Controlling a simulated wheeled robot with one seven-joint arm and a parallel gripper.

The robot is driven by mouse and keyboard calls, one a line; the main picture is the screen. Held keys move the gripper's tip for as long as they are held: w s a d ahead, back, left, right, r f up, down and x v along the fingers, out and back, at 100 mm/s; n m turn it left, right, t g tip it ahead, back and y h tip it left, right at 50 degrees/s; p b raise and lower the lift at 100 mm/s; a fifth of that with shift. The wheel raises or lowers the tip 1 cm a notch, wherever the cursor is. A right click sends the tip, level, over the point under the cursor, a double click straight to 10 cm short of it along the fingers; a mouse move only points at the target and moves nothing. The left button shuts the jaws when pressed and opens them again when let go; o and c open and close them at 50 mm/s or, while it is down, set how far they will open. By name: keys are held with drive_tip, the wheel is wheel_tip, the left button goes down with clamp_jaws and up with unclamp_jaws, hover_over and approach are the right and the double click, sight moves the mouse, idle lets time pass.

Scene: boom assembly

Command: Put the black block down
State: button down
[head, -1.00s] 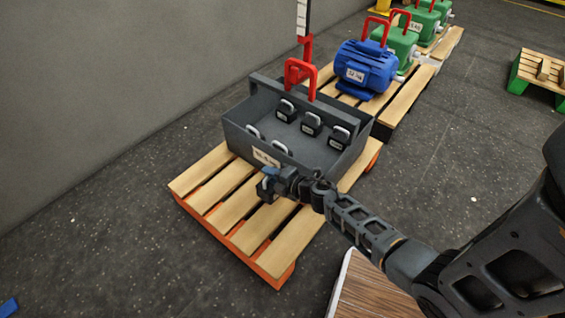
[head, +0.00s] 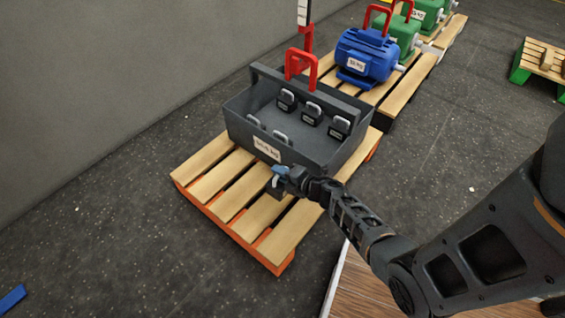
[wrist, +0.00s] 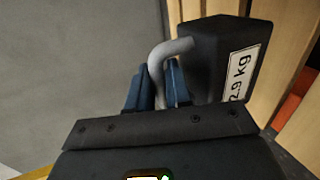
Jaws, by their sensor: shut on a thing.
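The black block (wrist: 222,58) fills the upper right of the wrist view, with a bent grey handle and a white label reading 2.9 kg. My gripper (wrist: 155,88) is shut on the handle between its blue fingers. In the head view my gripper (head: 280,172) is above the wooden pallet (head: 213,185), just in front of the grey crate (head: 312,153). In that view the block is a small dark shape (head: 275,188) under the fingers, partly hidden. I cannot tell whether it touches the pallet boards.
The front and left boards of the near pallet are bare. A grey wall is at left.

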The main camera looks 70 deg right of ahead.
drive_tip(key=w+a+f+b, duration=0.2)
drive_tip(key=a+f+b, duration=0.6)
drive_tip(key=a+f, duration=0.1)
drive_tip(key=shift+a+f, duration=0.35)
drive_tip(key=shift+a, duration=0.25)
drive_tip(key=shift+f, duration=0.2)
drive_tip(key=c, duration=1.4)
unclamp_jaws()
drive_tip(key=shift+s+a+f, duration=0.1)
drive_tip(key=shift+s+f, duration=0.1)
drive_tip(key=shift+f, duration=0.05)
drive_tip(key=o, duration=0.4)
drive_tip(key=shift+c, duration=0.2)
